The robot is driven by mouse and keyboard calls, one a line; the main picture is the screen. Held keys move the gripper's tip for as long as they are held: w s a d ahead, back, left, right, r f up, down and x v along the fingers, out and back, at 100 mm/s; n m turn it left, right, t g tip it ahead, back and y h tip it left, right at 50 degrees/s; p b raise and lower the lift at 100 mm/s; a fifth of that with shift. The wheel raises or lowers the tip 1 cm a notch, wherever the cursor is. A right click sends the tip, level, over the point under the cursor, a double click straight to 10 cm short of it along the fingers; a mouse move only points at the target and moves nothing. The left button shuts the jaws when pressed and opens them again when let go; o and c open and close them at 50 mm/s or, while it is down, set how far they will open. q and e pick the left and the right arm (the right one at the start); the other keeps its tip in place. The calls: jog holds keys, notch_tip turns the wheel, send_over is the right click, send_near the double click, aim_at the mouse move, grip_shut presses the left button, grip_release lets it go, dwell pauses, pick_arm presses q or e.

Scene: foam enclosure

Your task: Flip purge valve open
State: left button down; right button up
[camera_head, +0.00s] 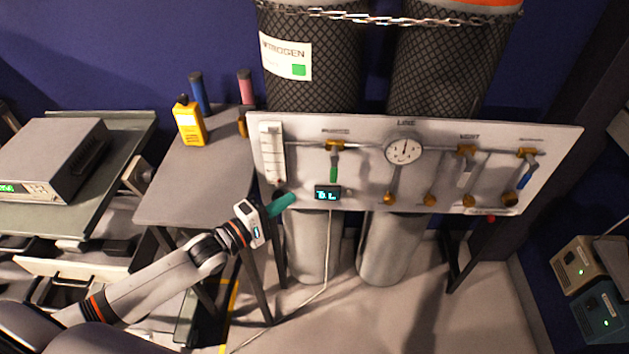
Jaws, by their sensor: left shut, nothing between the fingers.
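A pale valve panel (365,190) stands in front of two gas cylinders. A brass valve with a green handle (334,173) sits left of the round gauge, its handle hanging straight down. A valve with a grey handle (465,161) sits right of the gauge. A valve with a blue handle (524,179) is at the far right, its handle slanting down. The small labels above are too blurred to tell which one reads purge. My left gripper (285,202), with teal fingers, is shut and empty near the panel's lower left edge, left of the green handle. My right gripper is out of view.
The round gauge (403,150), a flow tube (272,153) and a small lit display (327,193) are on the panel. A grey side table (190,185) holds a yellow meter (189,122). A chain (390,18) crosses the cylinders. Open floor lies below the panel.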

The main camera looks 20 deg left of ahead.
aim_at(334, 165)
pick_arm(q)
jog(key=x, duration=1)
jog(key=shift+f, duration=0.2)
